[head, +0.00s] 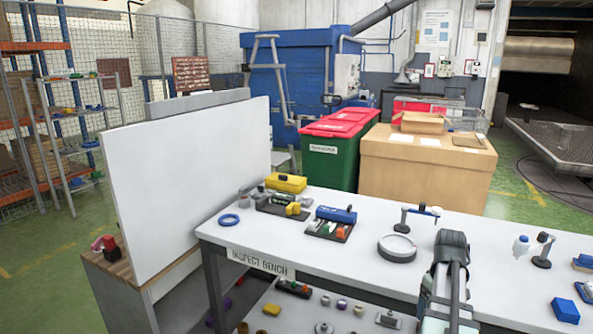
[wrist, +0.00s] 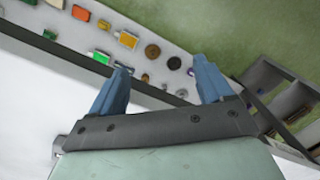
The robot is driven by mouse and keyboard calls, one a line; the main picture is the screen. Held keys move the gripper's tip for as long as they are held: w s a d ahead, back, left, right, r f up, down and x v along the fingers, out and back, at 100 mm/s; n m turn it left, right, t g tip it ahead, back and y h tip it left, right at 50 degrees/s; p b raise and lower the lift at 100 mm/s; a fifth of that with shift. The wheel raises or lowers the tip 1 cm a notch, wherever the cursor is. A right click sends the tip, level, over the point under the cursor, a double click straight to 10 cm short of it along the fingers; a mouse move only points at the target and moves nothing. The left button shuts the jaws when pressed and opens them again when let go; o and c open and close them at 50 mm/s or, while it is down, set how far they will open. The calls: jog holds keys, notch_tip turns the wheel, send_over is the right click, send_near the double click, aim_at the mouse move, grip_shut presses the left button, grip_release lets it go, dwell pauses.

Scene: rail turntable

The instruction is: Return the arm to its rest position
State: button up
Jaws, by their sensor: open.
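My gripper (wrist: 161,64) shows in the wrist view with its two blue fingers spread wide and nothing between them. Beyond the fingers are a pale shelf (wrist: 190,50) with small parts and the green floor. In the head view part of my arm stands at the lower right, in front of the white inspect bench (head: 330,263). The fingers cannot be made out in the head view.
On the bench are a blue ring (head: 229,220), a yellow box (head: 286,183), a blue-topped tray (head: 332,222), a grey round dish (head: 397,247) and a blue block (head: 565,310). A white panel (head: 195,180) stands at left. Small parts lie on the shelf below.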

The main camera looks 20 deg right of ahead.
jog(key=w+a+f+g, duration=0.1)
jog(key=a+f+g, duration=0.1)
jog(key=a+f, duration=1.15)
jog(key=a+f+g, duration=0.1)
jog(key=a+f, duration=0.9)
jog(key=f, duration=0.6)
jog(key=s+a+f+n+g, duration=0.1)
jog(key=s+a+f+g, duration=0.2)
jog(key=s+a+f, duration=1.4)
jog(key=s, duration=0.3)
jog(key=shift+s+f, duration=0.35)
jog(key=shift+s, duration=0.05)
jog(key=shift+a, duration=0.1)
